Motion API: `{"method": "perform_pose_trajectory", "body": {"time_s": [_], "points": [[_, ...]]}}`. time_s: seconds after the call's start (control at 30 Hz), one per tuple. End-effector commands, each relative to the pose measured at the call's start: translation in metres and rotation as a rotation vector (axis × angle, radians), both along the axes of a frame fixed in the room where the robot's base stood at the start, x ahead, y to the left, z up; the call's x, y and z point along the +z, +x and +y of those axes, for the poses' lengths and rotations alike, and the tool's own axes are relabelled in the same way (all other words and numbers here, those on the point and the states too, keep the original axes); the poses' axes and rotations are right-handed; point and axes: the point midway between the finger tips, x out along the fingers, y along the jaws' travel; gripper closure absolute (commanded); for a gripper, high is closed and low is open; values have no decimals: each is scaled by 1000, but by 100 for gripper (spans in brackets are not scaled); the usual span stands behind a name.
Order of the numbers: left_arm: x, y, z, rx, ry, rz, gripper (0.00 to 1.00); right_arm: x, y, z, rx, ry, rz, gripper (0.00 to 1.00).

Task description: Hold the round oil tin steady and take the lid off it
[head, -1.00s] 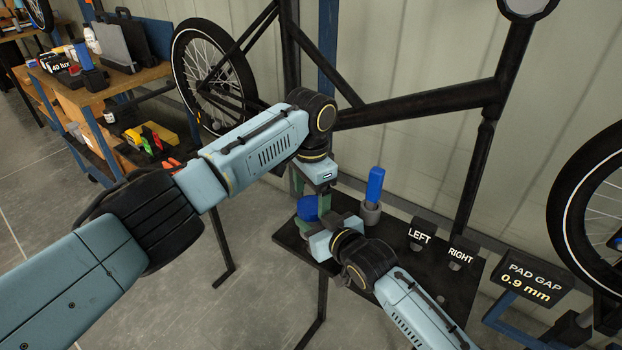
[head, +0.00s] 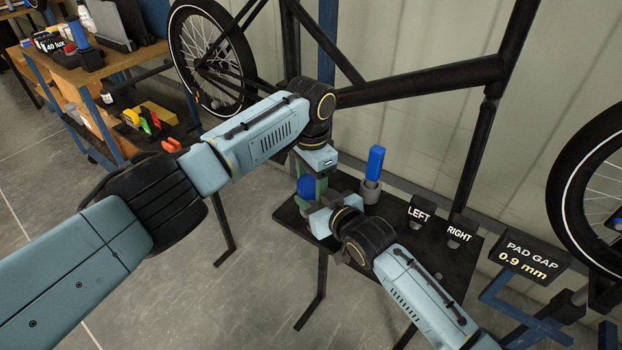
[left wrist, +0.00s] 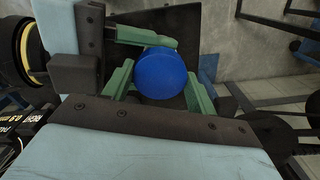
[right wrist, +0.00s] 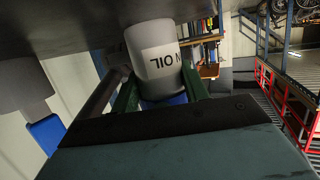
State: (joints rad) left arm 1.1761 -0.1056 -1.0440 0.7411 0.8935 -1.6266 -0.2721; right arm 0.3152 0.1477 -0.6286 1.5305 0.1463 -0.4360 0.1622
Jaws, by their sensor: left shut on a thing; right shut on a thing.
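The round oil tin (right wrist: 152,60) has a pale grey body with OIL lettering, seen upside down in the right wrist view. Its blue lid (left wrist: 160,74) shows as a round disc in the left wrist view and between green fingers in the head view (head: 306,187). I see no gap between lid and body, though the join is partly hidden. My left gripper (left wrist: 162,78) comes from above and is shut on the lid. My right gripper (right wrist: 160,88) comes from the side and is shut on the tin, close below the lid. In the head view my right gripper hides the tin's body.
The tin stands on a small black shelf (head: 400,285). A blue-handled tool (head: 375,162) stands in a grey holder beside my grippers. LEFT (head: 420,212) and RIGHT (head: 458,235) signs and a PAD GAP display (head: 532,262) are to the right. A bike frame (head: 430,80) rises behind.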

Motion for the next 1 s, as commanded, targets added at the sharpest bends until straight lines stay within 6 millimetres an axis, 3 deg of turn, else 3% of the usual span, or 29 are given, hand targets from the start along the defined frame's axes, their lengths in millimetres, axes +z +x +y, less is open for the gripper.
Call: {"method": "perform_pose_trajectory", "body": {"time_s": [0.23, 0.53, 0.57, 0.7, 1.0], "points": [[0, 0, 0, 243, -1, -1, 70, -1, 0, 0, 0, -1, 2, 100], [0, 1, 1, 267, 1, -2, 70, -1, 0, 0, 0, -1, 2, 100], [0, 1, 1, 267, 1, -2, 41, -1, 0, 0, 0, -1, 2, 100], [0, 0, 1, 265, 1, -2, 22, -1, 0, 0, 0, -1, 2, 100], [2, 0, 0, 264, 0, -1, 21, -1, 0, 0, 0, -2, 3, 100]]}}
